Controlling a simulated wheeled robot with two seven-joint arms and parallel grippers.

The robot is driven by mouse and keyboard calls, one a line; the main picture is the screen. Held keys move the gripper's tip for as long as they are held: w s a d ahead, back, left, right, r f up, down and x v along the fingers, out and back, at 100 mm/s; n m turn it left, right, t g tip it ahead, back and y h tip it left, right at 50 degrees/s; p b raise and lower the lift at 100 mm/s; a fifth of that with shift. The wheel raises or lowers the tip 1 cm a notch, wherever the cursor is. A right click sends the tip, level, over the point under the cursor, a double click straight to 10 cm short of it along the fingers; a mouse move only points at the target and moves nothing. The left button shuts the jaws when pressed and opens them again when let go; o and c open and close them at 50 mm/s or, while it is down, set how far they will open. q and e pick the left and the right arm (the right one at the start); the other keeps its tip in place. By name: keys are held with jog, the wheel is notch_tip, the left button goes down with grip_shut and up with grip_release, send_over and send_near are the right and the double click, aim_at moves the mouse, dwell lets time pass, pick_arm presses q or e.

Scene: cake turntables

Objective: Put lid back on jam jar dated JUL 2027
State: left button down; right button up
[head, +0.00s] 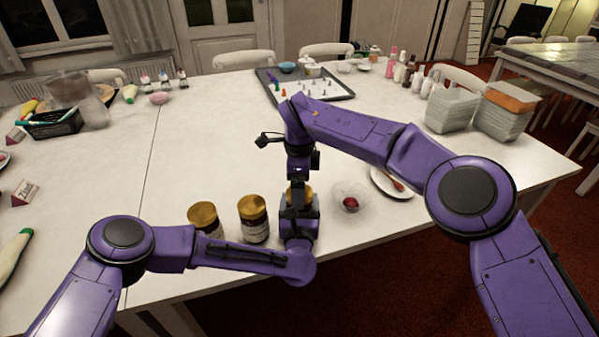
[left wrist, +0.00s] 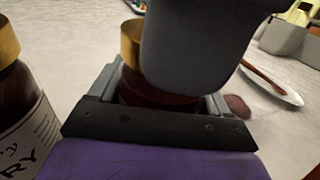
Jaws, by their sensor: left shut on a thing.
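A jam jar with dark red contents (left wrist: 160,98) stands between the jaws of my left gripper (head: 299,205), which is shut on it. A gold lid (left wrist: 130,42) shows at the jar's top in the left wrist view; whether it sits on the rim I cannot tell. My right gripper (head: 298,188) points down right over this jar, at the lid. Its fingers are mostly hidden, so its opening is unclear. Two more dark jars with gold lids, a left one (head: 203,218) and a middle one (head: 254,217), stand to the left. No date is readable.
A clear bowl with a red thing (head: 350,203) and a white plate with a spoon (head: 392,186) are close on the right. A game tray (head: 345,98), bottles (head: 408,70) and stacked containers (head: 452,110) stand farther back. The left-centre table is clear.

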jog(key=shift+f, duration=0.45)
jog(key=c, duration=1.1)
jog(key=m, duration=0.5)
jog(key=shift+m, duration=0.4)
jog(key=m, duration=0.5)
jog(key=shift+s+m, duration=0.1)
jog(key=shift+m, duration=0.3)
jog(key=m, duration=1)
jog(key=o, duration=1.2)
